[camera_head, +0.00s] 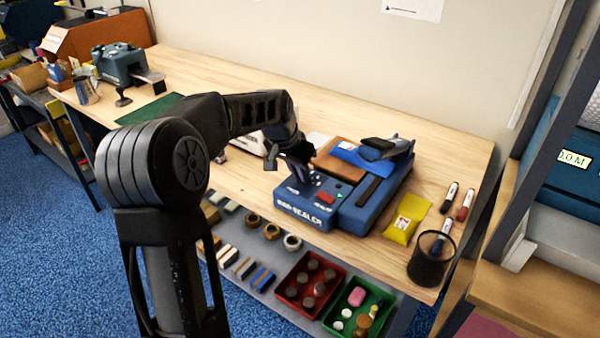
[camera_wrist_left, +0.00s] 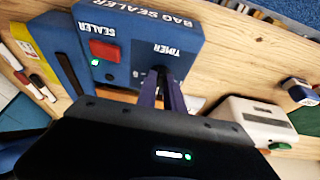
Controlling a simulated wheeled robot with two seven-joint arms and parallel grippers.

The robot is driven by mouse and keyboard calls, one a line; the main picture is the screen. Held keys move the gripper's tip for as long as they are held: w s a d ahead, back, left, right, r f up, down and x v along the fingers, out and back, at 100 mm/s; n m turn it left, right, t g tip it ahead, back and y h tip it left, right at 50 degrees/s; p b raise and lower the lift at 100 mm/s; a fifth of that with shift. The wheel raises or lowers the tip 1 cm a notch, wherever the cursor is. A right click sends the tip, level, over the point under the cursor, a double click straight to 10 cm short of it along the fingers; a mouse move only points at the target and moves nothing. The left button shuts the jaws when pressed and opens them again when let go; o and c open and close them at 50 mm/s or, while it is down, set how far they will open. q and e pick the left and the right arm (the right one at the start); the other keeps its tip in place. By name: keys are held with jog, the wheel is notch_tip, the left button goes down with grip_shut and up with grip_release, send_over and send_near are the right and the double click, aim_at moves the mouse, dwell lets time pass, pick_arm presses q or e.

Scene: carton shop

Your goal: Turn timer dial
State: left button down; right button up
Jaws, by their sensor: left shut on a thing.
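The blue bag sealer (camera_head: 305,208) stands on the wooden bench in the head view. It also shows upside down in the wrist view (camera_wrist_left: 135,28), with its TIMER and SEALER labels readable. My left gripper (camera_head: 300,177) reaches down onto the sealer's control panel. In the wrist view its two narrow fingers (camera_wrist_left: 161,78) are close together at the TIMER label, shut on the timer dial. The dial is mostly hidden by the fingers, so its setting cannot be read. A red switch (camera_wrist_left: 104,51) is beside it under the SEALER label. My right gripper is not in view.
A yellow packet (camera_head: 406,218), several markers and a black mesh cup (camera_head: 431,262) are right of the sealer. A white device (camera_wrist_left: 258,122) stands near the gripper. Red (camera_head: 283,293) and green (camera_head: 334,325) bins sit on the lower shelf.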

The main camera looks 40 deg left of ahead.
pick_arm(q)
jog(key=c, duration=1.5)
grip_release()
jog(key=shift+o, duration=0.2)
jog(key=shift+r, duration=0.1)
jog(key=v, duration=0.7)
jog(key=shift+r+b, duration=0.35)
jog(key=shift+b, duration=0.1)
jog(key=shift+s, duration=0.15)
